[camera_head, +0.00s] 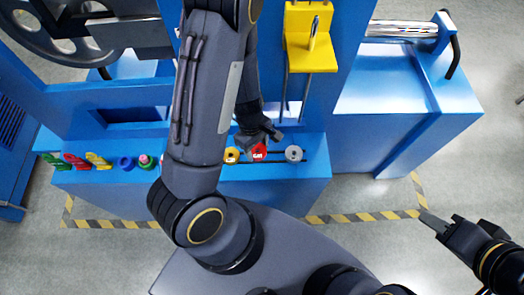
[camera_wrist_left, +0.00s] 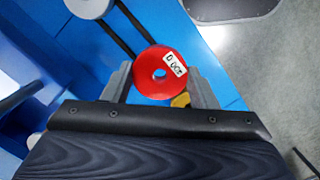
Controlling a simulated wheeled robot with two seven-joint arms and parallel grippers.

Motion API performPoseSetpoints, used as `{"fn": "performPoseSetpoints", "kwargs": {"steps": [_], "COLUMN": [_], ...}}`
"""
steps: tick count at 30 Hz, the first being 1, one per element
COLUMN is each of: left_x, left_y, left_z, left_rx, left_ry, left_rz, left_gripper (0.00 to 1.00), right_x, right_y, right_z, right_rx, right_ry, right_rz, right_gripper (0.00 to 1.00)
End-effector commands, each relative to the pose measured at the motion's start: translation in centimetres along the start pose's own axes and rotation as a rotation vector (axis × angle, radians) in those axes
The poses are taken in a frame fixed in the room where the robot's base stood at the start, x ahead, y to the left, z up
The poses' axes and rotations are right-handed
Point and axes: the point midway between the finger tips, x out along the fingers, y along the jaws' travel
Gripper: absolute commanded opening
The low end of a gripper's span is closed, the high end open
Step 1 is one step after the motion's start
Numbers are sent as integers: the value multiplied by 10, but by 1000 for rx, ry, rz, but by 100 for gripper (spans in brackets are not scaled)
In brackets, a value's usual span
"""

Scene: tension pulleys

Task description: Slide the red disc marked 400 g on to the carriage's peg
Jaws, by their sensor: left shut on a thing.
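The red disc (camera_head: 259,152) is at the front ledge of the blue machine. In the left wrist view the red disc (camera_wrist_left: 178,62) has a centre hole and a white label, seen turned, that appears to read 400. My left gripper (camera_head: 262,136) is shut on it, with one finger on each side in the wrist view (camera_wrist_left: 160,85). The yellow carriage (camera_head: 297,52) stands higher on the machine, with a metallic peg (camera_head: 313,36) pointing out. My right gripper (camera_head: 440,222) is at the lower right, away from the machine; its opening is unclear.
On the ledge (camera_head: 285,185), a grey disc (camera_head: 294,153) sits right of the red disc and a yellow one (camera_head: 231,155) left of it. Coloured pieces (camera_head: 97,160) lie further left. A spoked wheel (camera_head: 60,30) is at upper left. My left arm hides part of the ledge.

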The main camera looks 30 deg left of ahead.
Motion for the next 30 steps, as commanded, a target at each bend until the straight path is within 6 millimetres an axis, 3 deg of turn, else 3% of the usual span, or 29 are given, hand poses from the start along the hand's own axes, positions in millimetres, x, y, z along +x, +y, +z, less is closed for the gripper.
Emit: {"fn": "performPoseSetpoints", "kwargs": {"steps": [9,14,27,28,30], "left_x": [26,46,54,54,53], "left_y": [21,20,20,20,20], "left_z": [-1,-5,-6,-6,-6], "left_rx": [1,-1,1,1,1], "left_ry": [0,-2,-1,-1,-1], "left_rz": [-1,1,3,2,2], "left_gripper": [17,17,17,54,63], "right_x": [1,3,7,7,6], "right_y": [1,2,3,3,3], "right_z": [1,2,4,4,3], "right_rx": [0,0,0,0,0], "right_ry": [0,0,0,0,0], "right_rz": [0,0,0,0,0], "right_gripper": [36,36,36,36,36]}}
